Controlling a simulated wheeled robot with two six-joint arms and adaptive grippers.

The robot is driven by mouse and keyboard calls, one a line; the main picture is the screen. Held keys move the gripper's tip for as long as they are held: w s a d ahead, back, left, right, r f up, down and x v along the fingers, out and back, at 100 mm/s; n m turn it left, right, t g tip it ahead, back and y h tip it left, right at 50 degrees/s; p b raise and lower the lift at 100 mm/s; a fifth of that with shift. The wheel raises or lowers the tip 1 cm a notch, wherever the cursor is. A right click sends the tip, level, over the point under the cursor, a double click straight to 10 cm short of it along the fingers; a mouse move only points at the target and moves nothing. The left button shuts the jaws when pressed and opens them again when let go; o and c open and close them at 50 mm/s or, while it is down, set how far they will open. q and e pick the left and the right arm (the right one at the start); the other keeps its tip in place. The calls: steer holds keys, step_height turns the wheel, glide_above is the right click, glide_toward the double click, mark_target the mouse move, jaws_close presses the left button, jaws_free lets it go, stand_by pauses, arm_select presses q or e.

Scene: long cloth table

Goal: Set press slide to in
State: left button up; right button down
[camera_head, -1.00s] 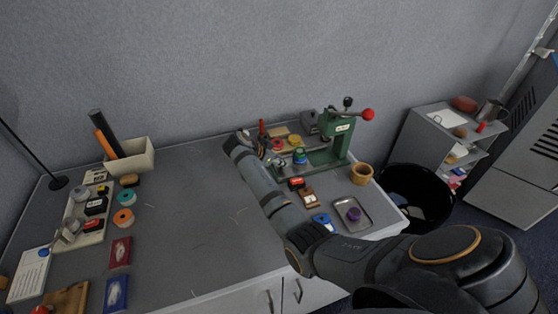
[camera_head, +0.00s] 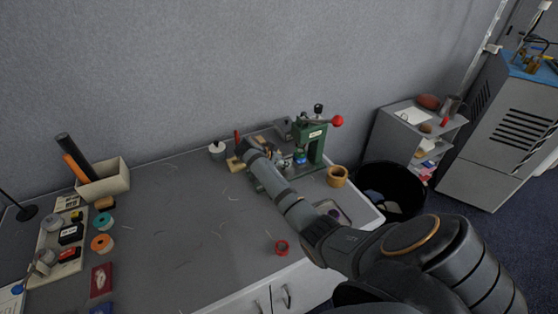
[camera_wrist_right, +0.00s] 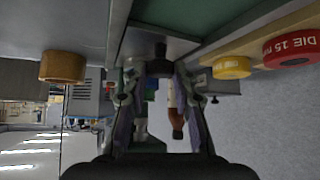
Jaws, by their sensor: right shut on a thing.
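The green press (camera_head: 314,140) stands at the back right of the table, with a red ball on its lever (camera_head: 337,121). My right arm reaches across the table to the press's left side and hides the low front part of it and the slide in the head view. In the right wrist view my right gripper (camera_wrist_right: 160,68) is shut on a small dark knob (camera_wrist_right: 160,48), which seems to belong to the press slide. The green press body (camera_wrist_right: 205,18) shows just beyond it. How far in the slide sits cannot be told. My left gripper is not in view.
A wooden cup (camera_head: 337,176) stands right of the press, and a black bin (camera_head: 395,190) is beyond the table edge. A red ring (camera_head: 281,247) lies near the front. The table's middle is clear.

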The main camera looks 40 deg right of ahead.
steer(key=c, duration=1.4)
jaws_free()
steer(key=shift+s+d, duration=0.1)
steer(key=shift+d, duration=0.1)
steer(key=o, duration=0.3)
steer(key=shift+d, duration=0.1)
steer(key=shift+a+r, duration=0.1)
steer(key=shift+a, duration=0.1)
steer(key=v, duration=1.1)
steer(key=shift+a+r, duration=0.25)
